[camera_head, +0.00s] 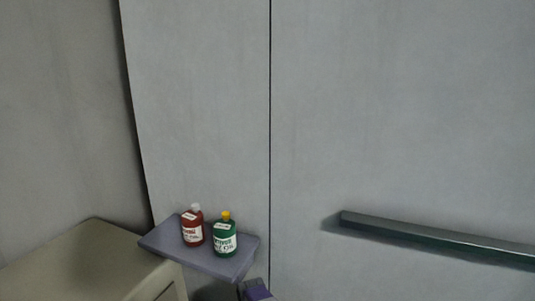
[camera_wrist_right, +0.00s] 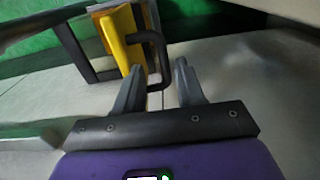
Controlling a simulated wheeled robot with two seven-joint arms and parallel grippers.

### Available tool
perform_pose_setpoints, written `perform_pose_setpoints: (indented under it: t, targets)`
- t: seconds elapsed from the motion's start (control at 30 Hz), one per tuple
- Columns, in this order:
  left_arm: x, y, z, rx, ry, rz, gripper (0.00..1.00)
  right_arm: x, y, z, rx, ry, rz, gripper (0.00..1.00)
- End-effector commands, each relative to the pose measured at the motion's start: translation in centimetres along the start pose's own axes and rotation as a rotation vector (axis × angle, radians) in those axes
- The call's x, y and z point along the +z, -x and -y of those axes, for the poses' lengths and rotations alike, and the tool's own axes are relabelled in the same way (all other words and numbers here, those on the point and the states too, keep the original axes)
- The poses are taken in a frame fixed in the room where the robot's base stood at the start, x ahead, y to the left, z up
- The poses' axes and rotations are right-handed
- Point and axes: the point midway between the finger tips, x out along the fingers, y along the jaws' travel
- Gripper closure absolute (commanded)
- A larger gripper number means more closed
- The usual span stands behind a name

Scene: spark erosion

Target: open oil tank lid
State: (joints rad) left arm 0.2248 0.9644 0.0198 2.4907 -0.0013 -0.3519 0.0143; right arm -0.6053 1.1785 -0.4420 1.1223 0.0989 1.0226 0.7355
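I cannot make out an oil tank or its lid for certain in either view. In the right wrist view my right gripper (camera_wrist_right: 157,66) has its two grey fingers apart, with nothing clearly held. A dark bent bar (camera_wrist_right: 158,50) like a handle, beside a yellow panel (camera_wrist_right: 121,40), shows just beyond the fingers; I cannot tell whether they touch it. My left gripper is not in view.
In the head view a red bottle (camera_head: 192,228) and a green bottle with a yellow cap (camera_head: 224,238) stand on a small grey-purple shelf (camera_head: 165,239). A beige cabinet (camera_head: 85,262) is at lower left. A long bar (camera_head: 440,238) sticks out at right, before grey panels (camera_head: 400,100).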

Motion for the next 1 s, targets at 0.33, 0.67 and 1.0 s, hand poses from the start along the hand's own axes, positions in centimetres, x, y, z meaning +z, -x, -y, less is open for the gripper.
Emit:
perform_pose_setpoints:
  t: [0.33,0.67,1.0]
  targets:
    - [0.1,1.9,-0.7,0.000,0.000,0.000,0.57,0.0,3.1,0.0,-0.001,0.000,0.000,0.62]
    - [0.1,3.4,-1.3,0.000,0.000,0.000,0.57,0.0,5.4,0.1,-0.002,0.000,0.000,0.62]
    - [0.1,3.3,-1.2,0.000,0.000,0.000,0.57,0.0,5.3,0.0,-0.001,0.000,0.000,0.62]
